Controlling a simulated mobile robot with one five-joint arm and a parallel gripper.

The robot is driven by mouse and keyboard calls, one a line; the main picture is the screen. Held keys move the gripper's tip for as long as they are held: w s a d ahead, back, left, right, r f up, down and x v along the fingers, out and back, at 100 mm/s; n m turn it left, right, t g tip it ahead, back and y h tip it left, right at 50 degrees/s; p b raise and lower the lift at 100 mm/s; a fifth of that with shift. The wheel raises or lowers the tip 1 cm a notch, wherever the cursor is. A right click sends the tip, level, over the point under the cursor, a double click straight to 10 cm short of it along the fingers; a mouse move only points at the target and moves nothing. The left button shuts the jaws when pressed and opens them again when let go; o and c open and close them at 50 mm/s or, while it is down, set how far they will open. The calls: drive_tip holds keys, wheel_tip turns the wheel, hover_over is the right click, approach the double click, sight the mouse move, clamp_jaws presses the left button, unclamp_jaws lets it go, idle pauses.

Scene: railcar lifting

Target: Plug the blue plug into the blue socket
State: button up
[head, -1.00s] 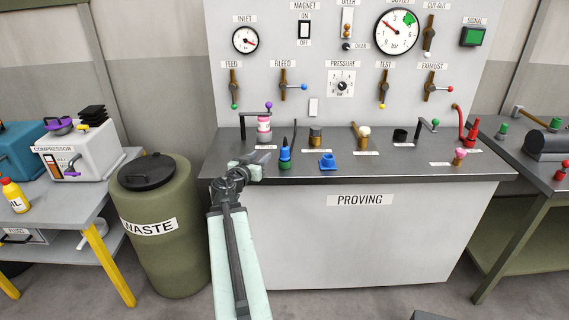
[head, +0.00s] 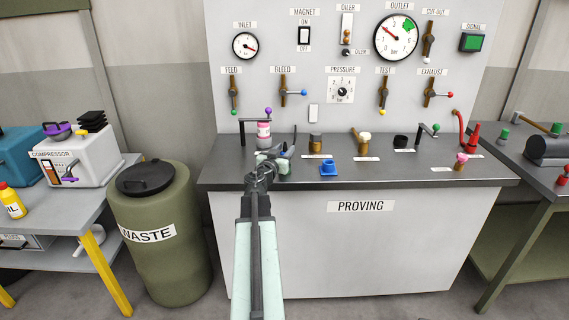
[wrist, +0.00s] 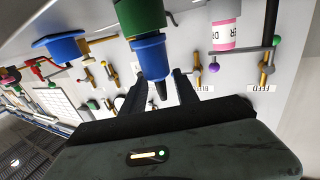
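The blue plug is mostly hidden behind my gripper (head: 268,164) in the head view. In the wrist view, which looks upside down, the blue plug (wrist: 151,56) stands with a green part at its base and a black cable end pointing toward me. My gripper (wrist: 161,88) is open, with one dark finger on each side of the plug's cable end. I see a gap between the fingers and the plug. The blue socket (head: 329,168) sits on the bench to the right of my gripper; it also shows in the wrist view (wrist: 62,47).
The grey bench top (head: 385,175) is clear in front of the socket. A pink-and-white bottle (head: 264,134) stands behind my gripper. A brass fitting (head: 316,142) and a white-topped brass valve (head: 362,138) stand behind the socket. The gauge panel rises at the back.

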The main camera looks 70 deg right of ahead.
drive_tip(key=shift+d, duration=0.3)
drive_tip(key=shift+a, duration=0.1)
clamp_jaws()
drive_tip(key=shift+r, duration=0.15)
wheel_tip(320, 180, up, 10)
drive_tip(key=p, duration=1)
drive_tip(key=shift+s, duration=0.15)
